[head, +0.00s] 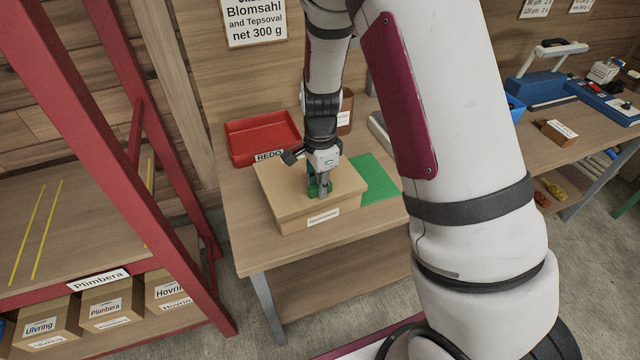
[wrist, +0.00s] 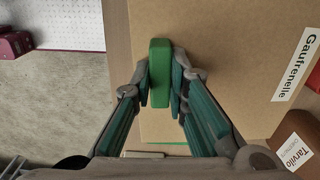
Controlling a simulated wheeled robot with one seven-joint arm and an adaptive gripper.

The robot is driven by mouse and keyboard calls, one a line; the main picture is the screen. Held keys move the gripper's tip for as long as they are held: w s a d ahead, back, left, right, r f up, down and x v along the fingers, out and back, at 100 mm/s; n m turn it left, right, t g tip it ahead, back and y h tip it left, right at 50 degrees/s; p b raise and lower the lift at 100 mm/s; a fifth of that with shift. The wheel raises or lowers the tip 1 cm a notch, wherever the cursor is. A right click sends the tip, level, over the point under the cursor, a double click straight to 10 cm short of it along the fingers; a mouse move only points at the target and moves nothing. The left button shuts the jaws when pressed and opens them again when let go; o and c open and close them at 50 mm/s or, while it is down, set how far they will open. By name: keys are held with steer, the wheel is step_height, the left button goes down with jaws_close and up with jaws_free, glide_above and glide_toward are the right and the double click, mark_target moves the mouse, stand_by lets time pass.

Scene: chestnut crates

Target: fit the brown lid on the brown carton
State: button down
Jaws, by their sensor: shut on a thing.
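The brown carton (head: 290,222) stands on the wooden table with a white label on its front. The brown lid (head: 285,175) lies on or just over the carton's top, roughly lined up with it. I cannot tell whether it is fully seated. A green handle (wrist: 160,72) stands up from the lid. My gripper (head: 320,190) points down at the lid and is shut on this handle, with one finger on each side. In the wrist view my gripper (wrist: 161,85) covers part of the lid (wrist: 225,50), and the carton is mostly hidden beneath.
A red tray (head: 262,138) is behind the carton, and a green mat (head: 376,180) lies to its right. A dark brown container (head: 346,110) stands behind my gripper. A red-framed rack (head: 150,150) rises at the left. The table's front edge is close to the carton.

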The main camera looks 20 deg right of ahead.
steer(key=shift+f+b, duration=0.4)
steer(key=shift+f, duration=1.05)
steer(key=c, duration=1.5)
jaws_free()
step_height(320, 180, up, 12)
steer(key=shift+s+r, duration=0.1)
steer(key=shift+r, duration=0.25)
steer(key=s+r+n+t, duration=0.2)
steer(key=s+r+n, duration=0.3)
steer(key=s+r, duration=0.1)
steer(key=s+r+n+t, duration=0.1)
steer(key=s+r+n, duration=0.5)
steer(key=s+r, duration=0.1)
steer(key=s+r+n+t, duration=0.2)
steer(key=s+r+n, duration=0.4)
steer(key=s, duration=0.2)
steer(key=shift+s+a+r+t, duration=0.25)
steer(key=shift+s+r+t, duration=0.05)
steer(key=shift+r, duration=0.1)
